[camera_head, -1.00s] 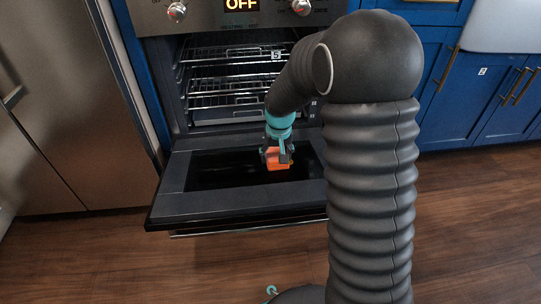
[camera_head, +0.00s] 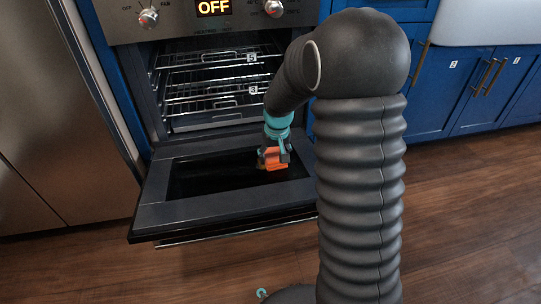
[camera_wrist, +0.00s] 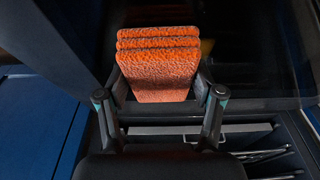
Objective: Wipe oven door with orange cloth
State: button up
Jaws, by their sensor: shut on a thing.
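The oven door (camera_head: 160,215) is folded down open, with a dark glass pane (camera_head: 205,178) in its middle. My gripper (camera_head: 272,158) is over the right part of the pane, shut on the orange cloth (camera_head: 270,163). In the wrist view the cloth (camera_wrist: 158,72) is a folded, fuzzy stack between the two fingers of my gripper (camera_wrist: 160,88). The cloth is at or just above the glass; I cannot tell if it touches.
The oven cavity with wire racks (camera_head: 215,90) is open behind the door. A steel fridge (camera_head: 55,130) stands at the left. Blue cabinets (camera_head: 470,95) are at the right. Wooden floor (camera_head: 60,270) lies clear in front.

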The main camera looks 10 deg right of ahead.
aim_at(263, 167)
jog(key=shift+s+r, duration=0.2)
jog(key=shift+s, duration=0.9)
jog(key=shift+a, duration=4.05)
jog(key=shift+a, duration=0.1)
jog(key=shift+w+a+p, duration=0.1)
jog(key=shift+a+p, duration=0.25)
jog(key=shift+a, duration=1.55)
jog(key=shift+f, duration=0.1)
jog(key=shift+d, duration=2.1)
jog(key=shift+d+f, duration=0.1)
jog(key=shift+d, duration=1.95)
jog(key=shift+d, duration=1.95)
